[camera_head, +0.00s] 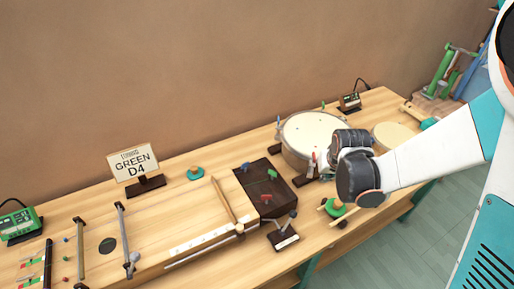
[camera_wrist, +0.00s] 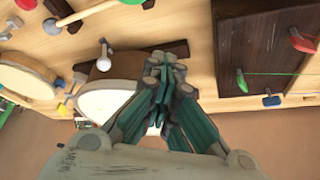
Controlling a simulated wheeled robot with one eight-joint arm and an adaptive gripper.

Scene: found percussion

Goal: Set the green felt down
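A dark slab (camera_head: 252,184) bears small coloured pieces, including a green one (camera_head: 265,198); the head view is too coarse to show their exact shape. The wrist view shows this slab (camera_wrist: 229,38) at the right, with a green piece (camera_wrist: 240,80) at the end of a thin green line, a red piece (camera_wrist: 303,40) and a blue piece (camera_wrist: 270,100). I cannot tell for certain which piece is the felt. My gripper (camera_wrist: 166,72) has its fingers drawn together, nothing visible between them. It is to the right of the slab, near the large drum, apart from the green piece.
The large drum (camera_head: 314,132) stands behind my gripper, a smaller drum (camera_head: 393,136) to its right. A green-headed mallet (camera_head: 335,208) lies near the front edge. A dark stand (camera_head: 284,238) is in front of the slab. A sign (camera_head: 134,162) reads "GREEN D4".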

